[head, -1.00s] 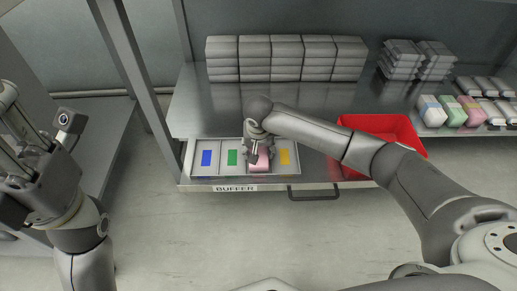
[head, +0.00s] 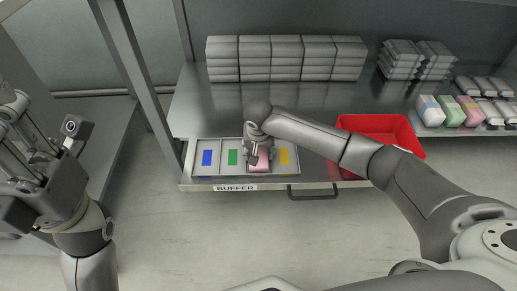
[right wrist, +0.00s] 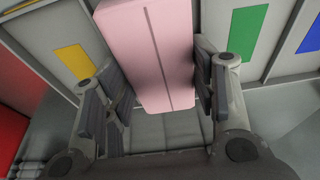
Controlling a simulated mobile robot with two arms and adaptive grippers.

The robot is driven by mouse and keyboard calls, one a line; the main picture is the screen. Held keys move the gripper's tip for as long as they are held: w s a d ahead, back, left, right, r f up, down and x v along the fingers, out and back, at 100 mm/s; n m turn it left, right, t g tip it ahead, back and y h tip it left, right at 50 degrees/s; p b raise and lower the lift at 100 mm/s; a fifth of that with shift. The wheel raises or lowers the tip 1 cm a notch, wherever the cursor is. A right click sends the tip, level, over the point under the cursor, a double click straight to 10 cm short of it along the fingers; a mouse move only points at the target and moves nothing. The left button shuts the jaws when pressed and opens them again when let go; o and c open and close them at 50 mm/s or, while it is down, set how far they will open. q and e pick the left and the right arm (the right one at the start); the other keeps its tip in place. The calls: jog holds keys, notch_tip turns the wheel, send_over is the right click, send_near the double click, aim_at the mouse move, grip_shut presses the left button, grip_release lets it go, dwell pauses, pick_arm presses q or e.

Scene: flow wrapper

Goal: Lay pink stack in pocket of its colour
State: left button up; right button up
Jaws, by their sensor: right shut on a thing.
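The pink stack (head: 262,162) is a pale pink block at the third pocket of the buffer tray (head: 206,174), between the green-marked (head: 233,157) and yellow-marked (head: 284,157) pockets. My right gripper (head: 254,156) is shut on it from above. In the right wrist view the pink stack (right wrist: 152,50) lies between both finger pads of the gripper (right wrist: 160,90). The third pocket's own marker is hidden under the stack, and I cannot tell whether the stack touches the pocket floor. My left gripper (head: 22,195) is at the far left, away from the tray; its fingers are unclear.
A red bin (head: 378,128) stands right of the tray, partly behind my right arm. Grey stacks (head: 285,58) line the back of the shelf. Blue, green and pink banded packs (head: 449,111) sit at the right. A blue-marked pocket (head: 207,157) is at the tray's left end.

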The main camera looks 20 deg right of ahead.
jog(key=o, duration=0.9)
jog(key=shift+c, duration=0.2)
jog(key=v, duration=1.2)
